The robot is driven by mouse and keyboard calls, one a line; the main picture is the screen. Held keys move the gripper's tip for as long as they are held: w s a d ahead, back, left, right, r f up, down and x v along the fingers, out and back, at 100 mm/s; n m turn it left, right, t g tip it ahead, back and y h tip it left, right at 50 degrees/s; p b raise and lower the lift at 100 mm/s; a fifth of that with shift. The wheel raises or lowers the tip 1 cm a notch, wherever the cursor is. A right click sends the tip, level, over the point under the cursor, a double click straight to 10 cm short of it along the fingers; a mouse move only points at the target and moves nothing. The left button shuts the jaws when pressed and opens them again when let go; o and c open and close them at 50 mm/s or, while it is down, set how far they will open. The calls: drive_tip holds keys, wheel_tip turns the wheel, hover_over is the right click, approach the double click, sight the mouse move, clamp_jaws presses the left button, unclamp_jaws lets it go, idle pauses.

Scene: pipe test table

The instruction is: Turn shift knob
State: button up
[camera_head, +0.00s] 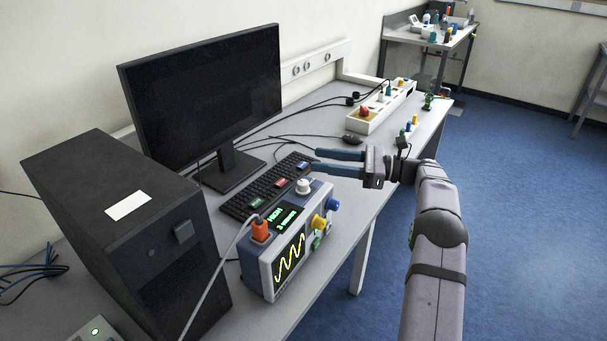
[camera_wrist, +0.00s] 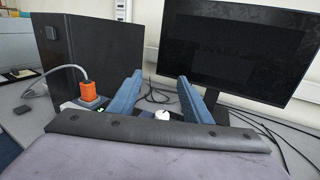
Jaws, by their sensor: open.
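A grey-and-white test device (camera_head: 284,247) with a yellow waveform and a small green-lettered screen stands on the desk. A white round knob (camera_head: 303,186) sits on its top; yellow and blue (camera_head: 333,204) knobs are on its right side. No readable label shows which is the shift knob. My gripper (camera_head: 314,160) is open and empty above the desk, beyond and above the device, with its blue fingers pointing left. In the wrist view, the white knob (camera_wrist: 162,115) shows low between the two blue fingers, apart from them.
An orange plug (camera_head: 260,229) with a grey cable stands on the device. A black computer tower (camera_head: 120,220) is at left, and a monitor (camera_head: 205,95) and keyboard (camera_head: 262,188) are behind. A white panel (camera_head: 380,108) with knobs sits farther back. Open floor lies right.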

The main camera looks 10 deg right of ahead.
drive_tip(key=m, duration=0.1)
drive_tip(key=m+t+h+p, duration=0.1)
drive_tip(key=m+t+h, duration=0.3)
drive_tip(key=m+t, duration=0.15)
approach(308, 187)
drive_tip(key=shift+n+t, duration=0.25)
drive_tip(key=shift+n, duration=0.1)
drive_tip(key=x, duration=0.4)
drive_tip(key=shift+a+r, duration=0.1)
drive_tip(key=shift+a, duration=0.3)
drive_tip(key=shift+w+d+f+n, duration=0.1)
drive_tip(key=shift+d+f+n, duration=0.1)
drive_tip(key=shift+n, duration=0.3)
drive_tip(key=shift+a, duration=0.1)
drive_tip(key=shift+p+x, duration=1.15)
drive_tip(key=shift+x, duration=2.5)
drive_tip(key=shift+c, duration=0.7)
drive_tip(key=shift+f, duration=0.1)
drive_tip(key=c, duration=0.9)
